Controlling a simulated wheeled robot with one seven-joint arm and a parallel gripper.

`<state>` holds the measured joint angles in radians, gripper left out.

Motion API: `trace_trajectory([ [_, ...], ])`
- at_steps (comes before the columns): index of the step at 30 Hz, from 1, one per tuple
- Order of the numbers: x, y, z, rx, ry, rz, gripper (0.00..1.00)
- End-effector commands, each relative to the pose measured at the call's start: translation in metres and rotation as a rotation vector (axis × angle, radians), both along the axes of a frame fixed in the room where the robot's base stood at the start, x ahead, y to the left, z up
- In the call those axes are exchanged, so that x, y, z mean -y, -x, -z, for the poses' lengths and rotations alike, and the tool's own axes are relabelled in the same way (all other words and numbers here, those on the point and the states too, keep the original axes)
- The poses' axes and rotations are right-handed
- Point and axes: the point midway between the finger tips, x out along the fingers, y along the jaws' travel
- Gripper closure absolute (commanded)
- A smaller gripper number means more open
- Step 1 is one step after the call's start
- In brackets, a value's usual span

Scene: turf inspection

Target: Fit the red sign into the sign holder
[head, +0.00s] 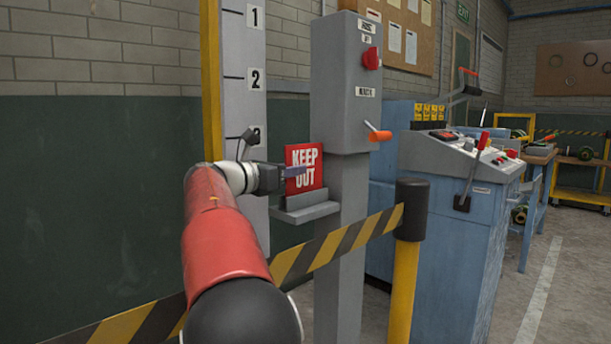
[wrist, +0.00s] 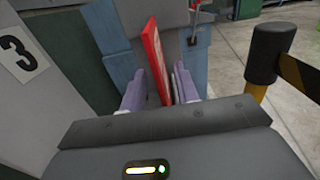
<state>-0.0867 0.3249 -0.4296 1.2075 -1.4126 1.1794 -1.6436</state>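The red sign (head: 305,160), lettered KEEP OUT in white, stands upright at the grey sign holder (head: 306,212), a small ledge on the left side of the grey post. Its lower edge is at the ledge; I cannot tell whether it is fully seated in it. My gripper (head: 290,172) reaches in from the left, with a finger in front of the sign's face. In the wrist view the sign (wrist: 154,58) is nearly edge-on between the two purple fingers of my gripper (wrist: 160,88). The fingers look spread, with a narrow gap beside the sign.
The grey post (head: 345,100) carries a red knob and an orange lever (head: 379,134). A yellow-black barrier tape (head: 340,243) runs below the holder to a yellow post (head: 405,270). A numbered board (head: 243,90) stands left; a blue console (head: 450,220) stands right.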

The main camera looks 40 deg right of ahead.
Motion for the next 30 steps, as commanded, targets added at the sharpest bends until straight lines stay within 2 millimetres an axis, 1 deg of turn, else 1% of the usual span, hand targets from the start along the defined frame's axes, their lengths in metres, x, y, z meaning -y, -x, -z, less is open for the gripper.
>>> trace_trajectory([
  [1, 0.01, 0.001, -0.002, 0.001, 0.0, 0.005, 0.69],
  [3, 0.021, 0.0, -0.002, 0.001, -0.001, 0.005, 0.69],
  [6, 0.033, -0.002, -0.002, 0.002, -0.001, 0.003, 0.69],
  [9, 0.039, -0.002, -0.002, 0.003, -0.001, 0.001, 0.69],
  [15, 0.04, -0.003, -0.001, 0.003, -0.002, -0.001, 0.69],
  [16, 0.04, -0.003, -0.001, 0.003, -0.002, -0.001, 0.7],
  [21, 0.039, -0.003, -0.001, 0.003, -0.002, -0.001, 0.93],
  [23, 0.039, -0.003, -0.001, 0.003, -0.002, -0.001, 1.0],
  [30, 0.039, -0.002, -0.001, 0.003, -0.002, -0.001, 1.0],
])
